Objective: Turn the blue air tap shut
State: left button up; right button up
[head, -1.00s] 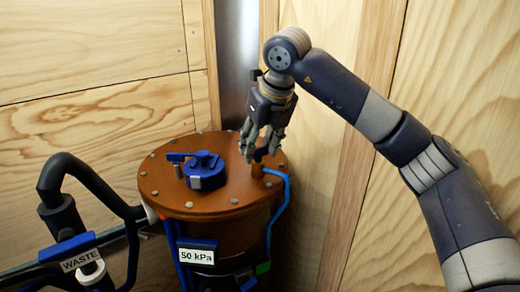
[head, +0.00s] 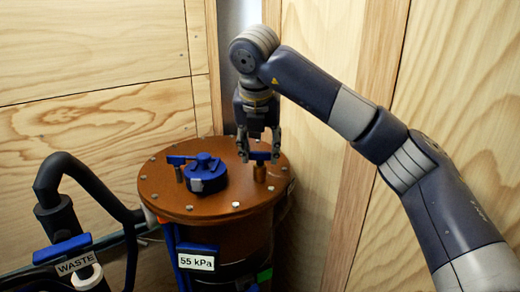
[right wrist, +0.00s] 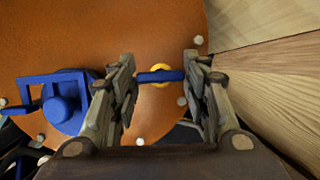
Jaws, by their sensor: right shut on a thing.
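The blue air tap (head: 260,156) is a small blue bar handle on a brass stem, at the right of the brown filter lid (head: 222,209). My right gripper (head: 259,157) points straight down over it, one finger at each end of the handle. The gripper is shut on the handle's ends. The handle lies crosswise in the head view. My left gripper is not in view.
A blue round cap (head: 206,173) and another blue-handled tap (head: 178,160) stand left on the lid. A label (head: 196,262) reads 55 kPa. A WASTE valve (head: 66,250) and black pipes stand at lower left. Wooden walls are close behind and right.

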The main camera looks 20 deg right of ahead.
dwell(0.4)
jog(key=o, duration=1.1)
jog(key=shift+c, duration=0.2)
jog(key=v, duration=1.2)
